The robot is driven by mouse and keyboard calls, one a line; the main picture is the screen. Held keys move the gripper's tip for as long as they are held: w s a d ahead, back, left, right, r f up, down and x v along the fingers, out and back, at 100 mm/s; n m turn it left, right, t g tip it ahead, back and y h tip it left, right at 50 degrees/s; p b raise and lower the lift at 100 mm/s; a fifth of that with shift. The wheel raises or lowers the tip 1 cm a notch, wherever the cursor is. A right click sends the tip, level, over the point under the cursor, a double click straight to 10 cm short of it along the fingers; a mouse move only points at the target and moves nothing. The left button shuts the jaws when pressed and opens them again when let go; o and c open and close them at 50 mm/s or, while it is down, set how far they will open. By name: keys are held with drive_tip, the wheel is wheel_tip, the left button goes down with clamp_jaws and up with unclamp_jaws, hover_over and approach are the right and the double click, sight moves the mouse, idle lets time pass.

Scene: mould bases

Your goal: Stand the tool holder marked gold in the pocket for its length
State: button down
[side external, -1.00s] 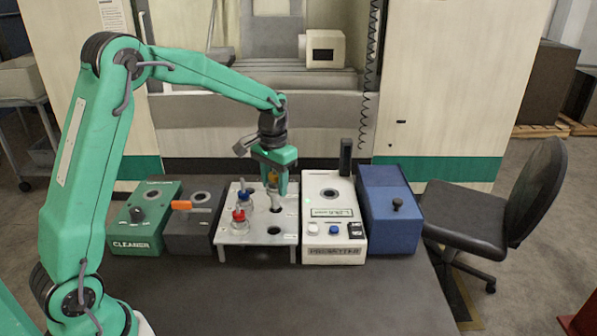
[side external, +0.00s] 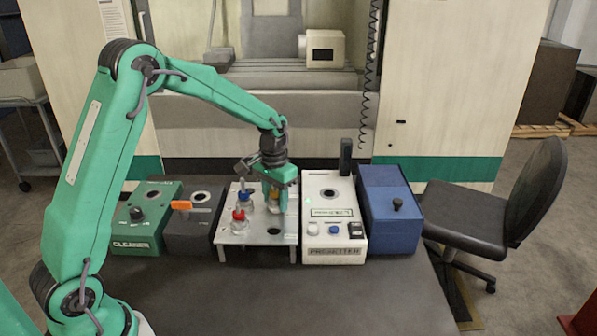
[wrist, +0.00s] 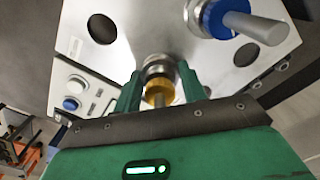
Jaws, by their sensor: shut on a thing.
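My gripper (side external: 274,203) is low over the right side of the silver rack plate (side external: 234,239). Its fingers are shut around the gold-marked tool holder (side external: 274,196), which is mostly hidden between them in the side view. In the wrist view the gold ring (wrist: 159,92) lies between my fingers (wrist: 160,88), with a metal body beyond it at the plate. I cannot tell how far the holder is down in a pocket. An open pocket (side external: 274,231) shows at the front right of the plate. Other pockets (wrist: 103,28) show in the wrist view.
A blue-ringed holder (side external: 246,195) and a red-ringed holder (side external: 239,217) stand on the plate's left side, close to my gripper. The white presetter (side external: 334,245) stands to the right, then a blue box (side external: 392,228). A dark box (side external: 190,237) with an orange lever and the green cleaner (side external: 137,235) stand left.

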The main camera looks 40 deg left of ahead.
drive_tip(key=c, duration=0.7)
unclamp_jaws()
drive_tip(key=shift+f, duration=0.1)
drive_tip(key=shift+r, duration=4)
